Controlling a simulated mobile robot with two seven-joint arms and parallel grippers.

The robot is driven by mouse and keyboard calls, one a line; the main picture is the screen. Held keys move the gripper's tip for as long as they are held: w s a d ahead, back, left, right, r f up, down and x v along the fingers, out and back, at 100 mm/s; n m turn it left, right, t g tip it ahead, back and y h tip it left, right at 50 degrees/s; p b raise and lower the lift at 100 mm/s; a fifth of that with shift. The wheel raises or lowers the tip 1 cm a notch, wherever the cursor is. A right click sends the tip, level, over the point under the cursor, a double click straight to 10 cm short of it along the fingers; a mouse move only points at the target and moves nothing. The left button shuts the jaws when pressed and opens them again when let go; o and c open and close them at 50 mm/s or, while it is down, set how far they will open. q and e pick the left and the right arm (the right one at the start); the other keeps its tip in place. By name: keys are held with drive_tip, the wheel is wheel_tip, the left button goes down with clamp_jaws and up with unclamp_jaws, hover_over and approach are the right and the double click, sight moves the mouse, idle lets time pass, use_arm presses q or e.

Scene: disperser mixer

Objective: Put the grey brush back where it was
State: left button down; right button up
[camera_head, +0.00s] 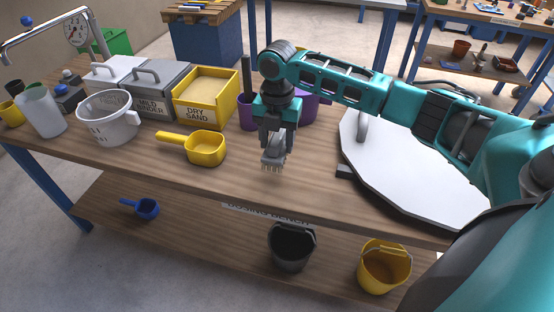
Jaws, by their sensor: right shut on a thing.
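The grey brush (272,163) hangs below my right gripper (276,144) with its pale bristles pointing down. My right gripper is shut on it, and the jaws hide its upper part. The brush is over the dosing bench (300,190), near the middle. I cannot tell whether the bristles touch the bench top. Purple containers (247,112) stand behind the gripper, one with a dark upright handle in it. My left gripper is not in view.
A large white lid or disc (410,165) lies to the right under my arm. Below are a black bucket (290,248) and a yellow bucket (383,268).

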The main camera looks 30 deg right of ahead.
drive_tip(key=shift+f+b, duration=0.3)
drive_tip(key=shift+f, duration=2.8)
drive_tip(key=o, duration=1.1)
drive_tip(key=shift+f, duration=0.15)
